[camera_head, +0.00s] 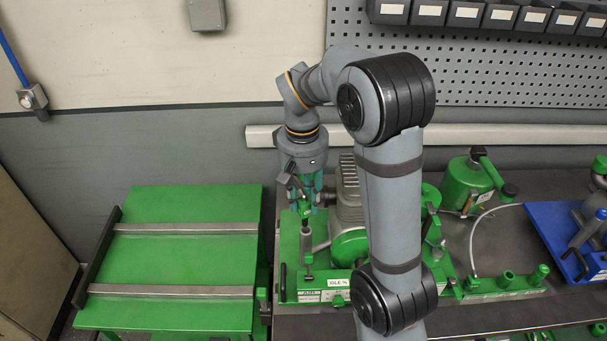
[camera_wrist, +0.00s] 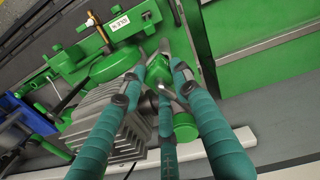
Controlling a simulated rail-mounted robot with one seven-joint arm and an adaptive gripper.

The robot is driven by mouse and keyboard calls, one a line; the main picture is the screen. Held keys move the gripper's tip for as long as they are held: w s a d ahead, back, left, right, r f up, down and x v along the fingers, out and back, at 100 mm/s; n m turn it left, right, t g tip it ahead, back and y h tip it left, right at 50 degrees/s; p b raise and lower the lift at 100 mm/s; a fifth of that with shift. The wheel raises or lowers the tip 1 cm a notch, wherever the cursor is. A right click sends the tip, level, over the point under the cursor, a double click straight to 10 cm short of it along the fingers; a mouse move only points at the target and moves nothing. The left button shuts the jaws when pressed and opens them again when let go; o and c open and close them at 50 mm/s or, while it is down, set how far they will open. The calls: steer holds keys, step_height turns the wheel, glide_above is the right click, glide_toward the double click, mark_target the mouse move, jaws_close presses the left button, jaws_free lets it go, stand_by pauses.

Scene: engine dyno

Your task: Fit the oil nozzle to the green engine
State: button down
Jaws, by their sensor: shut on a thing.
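The engine (camera_head: 349,200) has a grey finned block and a green round front (camera_head: 349,246). It stands on a green base behind my arm, which hides part of it. Its fins (camera_wrist: 108,128) also show in the wrist view. My gripper (camera_head: 304,198), with teal fingers, points down just left of the engine block. It is shut on a green and grey part, apparently the oil nozzle (camera_wrist: 157,69), and the fingers hide much of it. I cannot tell whether this part touches the engine.
A green table (camera_head: 180,255) with two metal rails stands bare at the left. A green can (camera_head: 466,184) stands right of the engine, and a blue tray (camera_head: 560,240) lies farther right. A perforated panel (camera_head: 480,72) with black bins is behind.

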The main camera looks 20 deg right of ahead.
mark_target(306, 203)
steer(key=shift+w+d+f+b, duration=0.15)
steer(key=shift+w+f+b, duration=0.3)
steer(key=shift+f, duration=0.25)
steer(key=shift+w+d+f+b, duration=0.15)
steer(key=shift+w+f+b, duration=0.25)
steer(key=shift+f+b, duration=0.25)
steer(key=shift+w+d+f+b, duration=0.15)
steer(key=shift+w+f+b, duration=0.25)
steer(key=shift+f, duration=0.4)
steer(key=shift+f, duration=0.1)
steer(key=shift+f+b, duration=0.55)
steer(key=shift+b, duration=0.15)
steer(key=shift+f, duration=0.15)
steer(key=shift+f+b, duration=0.75)
steer(key=shift+b, duration=0.05)
steer(key=shift+f, duration=0.15)
steer(key=shift+f+b, duration=1.05)
steer(key=shift+b, duration=0.05)
